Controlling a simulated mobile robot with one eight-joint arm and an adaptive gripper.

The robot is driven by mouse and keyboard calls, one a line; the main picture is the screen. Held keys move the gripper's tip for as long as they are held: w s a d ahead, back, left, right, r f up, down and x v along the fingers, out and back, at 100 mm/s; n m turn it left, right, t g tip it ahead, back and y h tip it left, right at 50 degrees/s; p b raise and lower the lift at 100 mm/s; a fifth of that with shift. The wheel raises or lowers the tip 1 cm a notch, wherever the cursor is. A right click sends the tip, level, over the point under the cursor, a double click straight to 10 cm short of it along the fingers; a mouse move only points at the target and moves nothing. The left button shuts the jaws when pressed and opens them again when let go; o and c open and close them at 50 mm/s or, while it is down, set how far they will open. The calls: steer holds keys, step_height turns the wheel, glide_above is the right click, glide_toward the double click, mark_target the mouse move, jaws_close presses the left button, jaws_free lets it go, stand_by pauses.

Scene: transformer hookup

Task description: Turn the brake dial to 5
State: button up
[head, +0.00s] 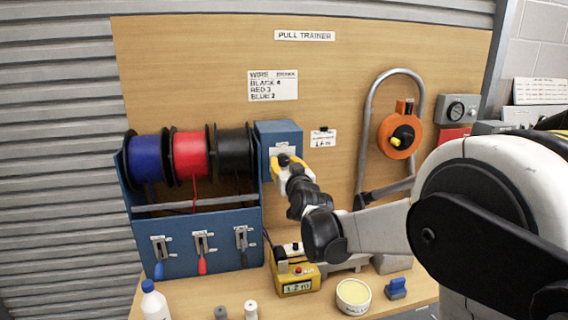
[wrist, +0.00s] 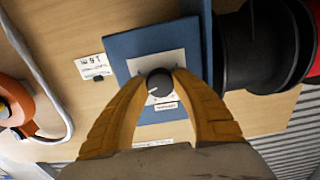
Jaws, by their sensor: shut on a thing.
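The brake dial (wrist: 160,84) is a round dark knob on a light plate on the front of a blue box; the box also shows in the head view (head: 279,133). My gripper (wrist: 160,88) has its two yellow fingers closed on the dial from both sides. In the head view my gripper (head: 284,160) is at the box front and hides the dial. The dial has a pale pointer mark, but the numbers around it are too small to read. A white card (head: 273,85) on the board lists wire colours with numbers: black, probably 4, red 3, blue 2.
Blue (head: 146,157), red (head: 189,154) and black (head: 234,148) spools stand left of the box. A metal loop with an orange wheel (head: 399,137) is to the right. A yellow device (head: 297,279), a round tub (head: 353,295) and small items are on the bench below.

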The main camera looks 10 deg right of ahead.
steer(key=shift+m, duration=0.3)
steer(key=m+p, duration=0.1)
steer(key=m, duration=0.3)
steer(key=shift+r+p, duration=0.1)
steer(key=shift+p, duration=0.2)
steer(key=shift+m+p, duration=0.45)
steer(key=shift+m, duration=2.05)
steer(key=o, duration=1.2)
